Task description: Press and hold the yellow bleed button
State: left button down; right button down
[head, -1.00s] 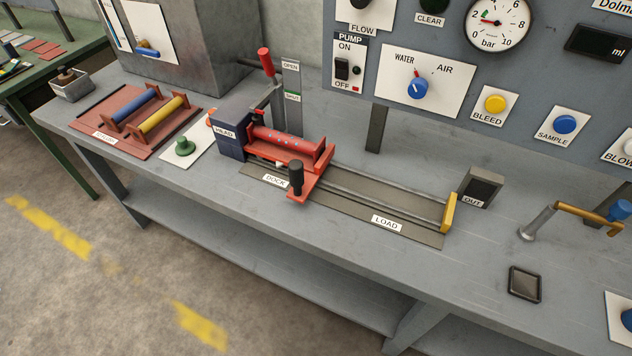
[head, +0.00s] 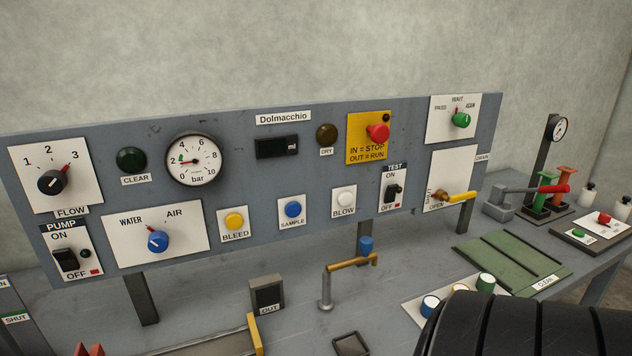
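The yellow bleed button (head: 234,221) is a round cap on a white plate marked BLEED, in the lower middle of the grey panel (head: 330,165). Nothing touches or covers it. The WATER/AIR knob (head: 158,241) is to its left, with its red pointer towards WATER. The blue SAMPLE button (head: 293,209) is to its right. Neither of my grippers shows in the head view, so I cannot see whether they are open or shut.
Below the panel stand the OUT block (head: 267,296) and a brass-coloured spout (head: 350,262). The pressure gauge (head: 195,158) is above the bleed button. A large black ribbed shape fills the lower right and hides part of the bench. The space before the button looks clear.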

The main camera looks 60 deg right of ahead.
aim_at(233, 220)
jog(key=z, duration=1.85)
